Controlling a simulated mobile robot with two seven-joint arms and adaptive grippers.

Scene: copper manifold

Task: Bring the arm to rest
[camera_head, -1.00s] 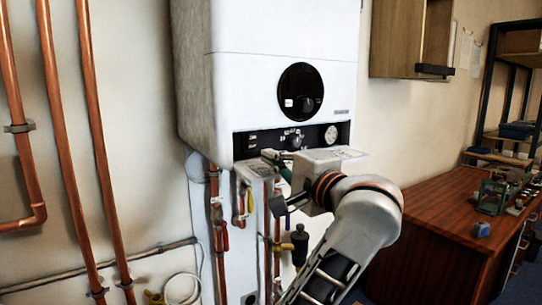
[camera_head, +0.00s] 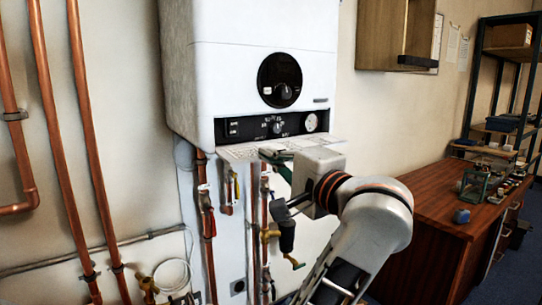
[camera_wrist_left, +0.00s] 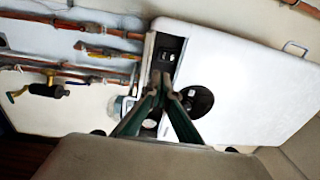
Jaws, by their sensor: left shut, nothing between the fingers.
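My left gripper (camera_head: 272,160) shows in the head view at the end of my grey arm with copper-coloured rings. It is in front of the lower edge of the white boiler (camera_head: 262,35), just below its black control panel (camera_head: 247,127). In the left wrist view the two green fingers (camera_wrist_left: 161,92) come together at their dark tips, with nothing between them. Behind them are the boiler's panel and its round black dial (camera_wrist_left: 197,99). I cannot tell whether the fingers touch the boiler. My right gripper is not in view.
Copper pipes (camera_head: 58,150) run up the wall at the left. Pipes and a brass valve (camera_head: 268,234) hang below the boiler, close to my arm. A wooden desk (camera_head: 425,205) with a blue object (camera_head: 462,216) and a shelf rack (camera_head: 505,80) stand at the right.

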